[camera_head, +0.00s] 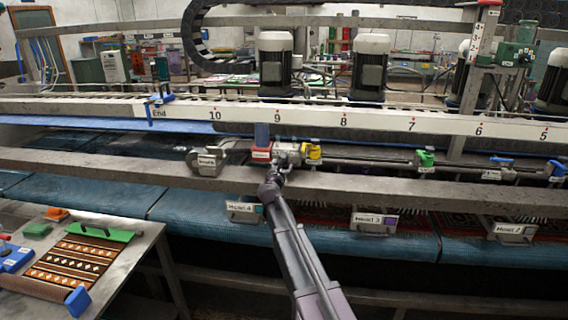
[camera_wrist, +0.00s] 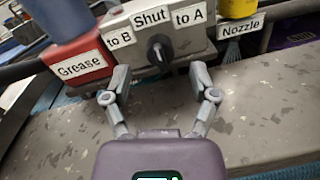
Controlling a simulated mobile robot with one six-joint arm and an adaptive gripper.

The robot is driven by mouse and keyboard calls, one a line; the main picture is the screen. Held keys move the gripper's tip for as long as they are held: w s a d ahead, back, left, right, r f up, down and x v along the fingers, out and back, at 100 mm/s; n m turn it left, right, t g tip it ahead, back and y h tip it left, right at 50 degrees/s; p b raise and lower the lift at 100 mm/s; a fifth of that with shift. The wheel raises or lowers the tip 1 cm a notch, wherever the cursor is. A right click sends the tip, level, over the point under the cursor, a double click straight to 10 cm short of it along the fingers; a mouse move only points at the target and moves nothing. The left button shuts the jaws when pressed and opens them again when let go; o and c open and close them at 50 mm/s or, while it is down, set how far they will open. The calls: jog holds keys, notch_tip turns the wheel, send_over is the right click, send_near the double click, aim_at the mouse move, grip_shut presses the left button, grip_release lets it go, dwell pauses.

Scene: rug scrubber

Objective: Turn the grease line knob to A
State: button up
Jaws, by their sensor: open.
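The grease line knob (camera_wrist: 159,47) is a small black knob with a light pointer mark, on a grey box (camera_wrist: 130,22). Labels on the box read "to B", "Shut" and "to A", from left to right. The knob's pointer mark looks turned toward the Shut label, though it is small. My gripper (camera_wrist: 160,80) is open, its two fingers apart just below the knob, with nothing between them. In the head view the gripper (camera_head: 277,172) is at the front of the grey box (camera_head: 287,153); it hides the knob there.
A red block labelled Grease (camera_wrist: 78,66) with a blue cylinder is left of the box. A yellow part labelled Nozzle (camera_wrist: 238,10) is to the right. A grey beam (camera_wrist: 262,110) runs below. A table (camera_head: 118,262) with a rug sample stands at lower left.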

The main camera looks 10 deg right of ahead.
jog(key=shift+x, duration=1.3)
grip_shut()
